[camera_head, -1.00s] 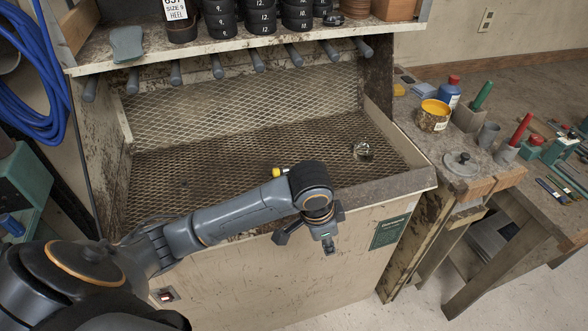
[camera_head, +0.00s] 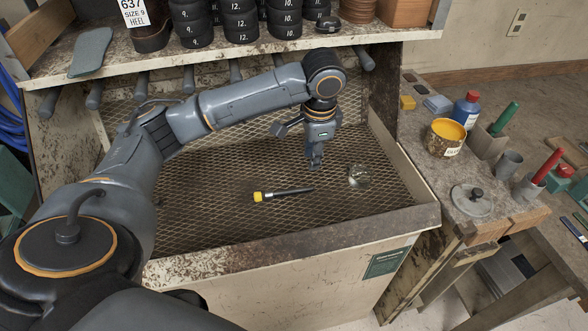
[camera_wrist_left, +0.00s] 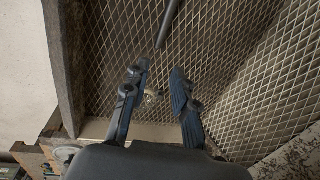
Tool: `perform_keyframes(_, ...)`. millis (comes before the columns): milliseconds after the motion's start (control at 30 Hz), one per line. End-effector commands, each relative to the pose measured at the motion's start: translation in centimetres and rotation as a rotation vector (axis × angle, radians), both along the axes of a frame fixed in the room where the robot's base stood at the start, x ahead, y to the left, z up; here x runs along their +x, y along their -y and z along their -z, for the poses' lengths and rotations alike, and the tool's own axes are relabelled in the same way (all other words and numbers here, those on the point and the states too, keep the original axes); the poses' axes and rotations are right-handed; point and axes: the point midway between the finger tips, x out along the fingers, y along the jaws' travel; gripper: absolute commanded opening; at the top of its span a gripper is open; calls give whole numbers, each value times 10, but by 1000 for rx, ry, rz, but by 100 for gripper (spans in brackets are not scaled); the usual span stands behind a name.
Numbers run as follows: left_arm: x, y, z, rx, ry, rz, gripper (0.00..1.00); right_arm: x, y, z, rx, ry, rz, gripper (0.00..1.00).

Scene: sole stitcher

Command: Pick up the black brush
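The black brush (camera_head: 290,191) lies on the mesh floor of the hood. Its yellow end points left and its thin black handle points right. A dark rod at the top of the left wrist view, which looks like its handle (camera_wrist_left: 168,22), lies beyond my fingertips. My left gripper (camera_head: 314,166) points down over the mesh, behind and near the handle's right end, apart from it. In the left wrist view its two fingers (camera_wrist_left: 160,70) are spread with nothing gripped. My right gripper is not in view.
A small glass jar (camera_head: 357,176) stands on the mesh right of the gripper, partly hidden between the fingers in the wrist view. A shelf (camera_head: 240,55) with black rolls and pegs overhangs the back. The raised front edge (camera_head: 300,232) bounds the mesh. A cluttered bench (camera_head: 430,185) is at right.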

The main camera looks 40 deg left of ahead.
Motion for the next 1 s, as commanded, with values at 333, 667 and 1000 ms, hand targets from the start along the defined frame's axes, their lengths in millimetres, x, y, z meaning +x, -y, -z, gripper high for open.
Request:
perform_keyframes(333,4,-9,57,2,-4,-2,27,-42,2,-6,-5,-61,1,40)
perform_keyframes(667,9,-11,87,1,-2,0,27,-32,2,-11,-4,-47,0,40)
perform_keyframes(1000,16,-17,131,1,-2,1,27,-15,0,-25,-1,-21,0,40)
